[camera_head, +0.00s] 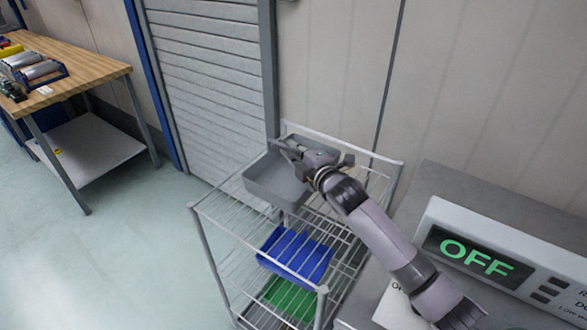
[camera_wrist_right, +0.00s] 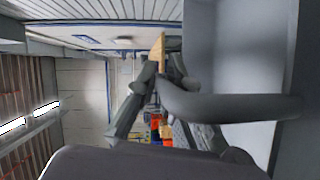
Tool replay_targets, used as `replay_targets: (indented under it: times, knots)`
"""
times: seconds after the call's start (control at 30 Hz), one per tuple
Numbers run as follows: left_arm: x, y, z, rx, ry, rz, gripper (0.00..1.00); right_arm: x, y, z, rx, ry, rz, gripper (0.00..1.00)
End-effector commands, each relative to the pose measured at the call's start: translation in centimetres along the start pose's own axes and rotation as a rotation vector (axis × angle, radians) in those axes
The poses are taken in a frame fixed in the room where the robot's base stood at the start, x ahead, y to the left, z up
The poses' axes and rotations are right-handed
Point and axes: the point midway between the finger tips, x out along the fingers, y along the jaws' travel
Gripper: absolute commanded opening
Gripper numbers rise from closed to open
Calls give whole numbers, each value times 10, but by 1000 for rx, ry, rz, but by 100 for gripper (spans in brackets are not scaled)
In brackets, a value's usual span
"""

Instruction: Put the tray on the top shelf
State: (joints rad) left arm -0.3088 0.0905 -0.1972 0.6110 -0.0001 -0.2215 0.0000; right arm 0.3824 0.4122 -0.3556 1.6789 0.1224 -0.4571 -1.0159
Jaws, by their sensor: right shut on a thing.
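A grey tray (camera_head: 277,184) is at the top level of a wire shelf rack (camera_head: 236,232) in the head view. I cannot tell whether its underside touches the top shelf's wires. My right gripper (camera_head: 292,150) comes in from the right and is shut on the tray's far rim. In the right wrist view the tray's grey wall (camera_wrist_right: 238,50) fills the right side, with its rim passing by the gripper fingers. The gripper hides part of the tray. My left gripper is not in view.
A blue tray (camera_head: 296,256) and a green tray (camera_head: 291,298) lie on lower shelves. A control box reading OFF (camera_head: 476,256) stands at the right. A wooden workbench (camera_head: 75,72) stands at the far left, with open floor between. A wall is close behind the rack.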

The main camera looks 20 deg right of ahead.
Motion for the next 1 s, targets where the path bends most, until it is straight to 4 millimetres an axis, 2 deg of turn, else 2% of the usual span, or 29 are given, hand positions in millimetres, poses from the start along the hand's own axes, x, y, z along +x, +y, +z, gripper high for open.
replay_targets:
  times: [0.1, 0.23, 0.53, 0.93, 0.97, 1.0]
  knots:
    - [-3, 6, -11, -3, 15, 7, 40, 2, -17, 3, 3, 0, 1, 0]
    - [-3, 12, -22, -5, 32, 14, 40, 3, -26, 4, 1, 1, 3, 0]
    - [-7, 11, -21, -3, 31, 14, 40, 7, -65, 11, 2, 0, 2, 0]
    - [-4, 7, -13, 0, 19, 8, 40, 8, -71, 12, 0, 1, 4, 0]
    - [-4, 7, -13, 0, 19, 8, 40, 8, -72, 12, 0, 1, 2, 10]
    - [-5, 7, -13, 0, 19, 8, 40, 8, -71, 12, 0, 1, 2, 12]
